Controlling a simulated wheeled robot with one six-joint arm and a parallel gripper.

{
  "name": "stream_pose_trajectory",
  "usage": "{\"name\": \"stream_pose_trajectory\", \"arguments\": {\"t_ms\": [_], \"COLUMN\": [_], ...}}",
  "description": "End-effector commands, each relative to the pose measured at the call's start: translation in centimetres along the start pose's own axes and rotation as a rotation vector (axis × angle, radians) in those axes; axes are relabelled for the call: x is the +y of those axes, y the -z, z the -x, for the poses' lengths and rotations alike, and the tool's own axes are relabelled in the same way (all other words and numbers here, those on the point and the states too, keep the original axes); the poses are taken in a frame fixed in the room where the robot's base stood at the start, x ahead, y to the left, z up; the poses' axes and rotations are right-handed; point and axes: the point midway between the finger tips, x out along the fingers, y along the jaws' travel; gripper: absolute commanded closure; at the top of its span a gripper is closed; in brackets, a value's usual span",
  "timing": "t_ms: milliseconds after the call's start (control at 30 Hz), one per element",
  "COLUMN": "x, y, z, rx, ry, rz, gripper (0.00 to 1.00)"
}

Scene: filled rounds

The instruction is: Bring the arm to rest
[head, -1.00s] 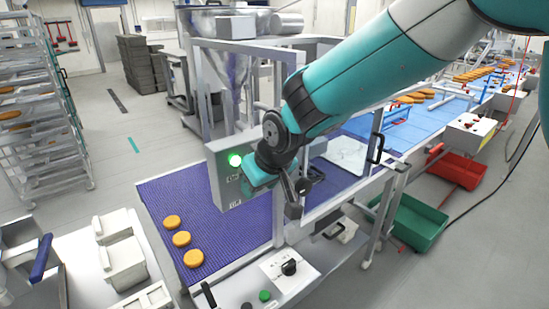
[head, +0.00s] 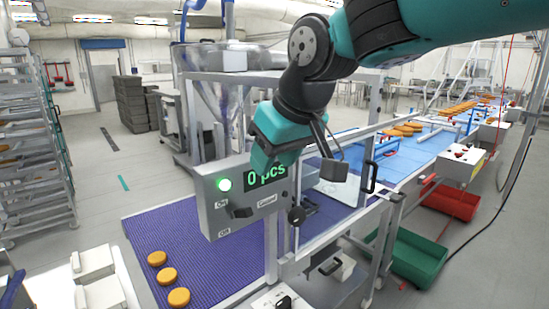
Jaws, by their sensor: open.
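My arm comes in from the top right and bends down at a dark wrist. My gripper (head: 300,166) hangs below it, in front of the machine's frame, with its teal body over the upper edge of the control box (head: 238,205). One grey finger pad shows at its right; the other finger is not clearly seen. The jaws are open, and I see nothing held.
Several orange-brown rounds (head: 168,275) lie on the purple belt (head: 207,262) at the lower left. A steel hopper (head: 218,95) stands behind my gripper. A rack (head: 35,150) is at the left. Green (head: 418,258) and red (head: 452,200) crates are on the floor at right.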

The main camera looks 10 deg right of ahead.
Motion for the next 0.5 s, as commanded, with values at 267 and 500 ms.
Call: {"name": "stream_pose_trajectory", "arguments": {"t_ms": [267, 500], "x": [0.5, -0.5], "y": [-5.0, -20.4], "z": [-1.8, -5.4], "rx": [-0.054, -0.213], "ry": [0.032, 0.174], "rz": [-0.003, -0.025], "gripper": [0.55, 0.55]}}
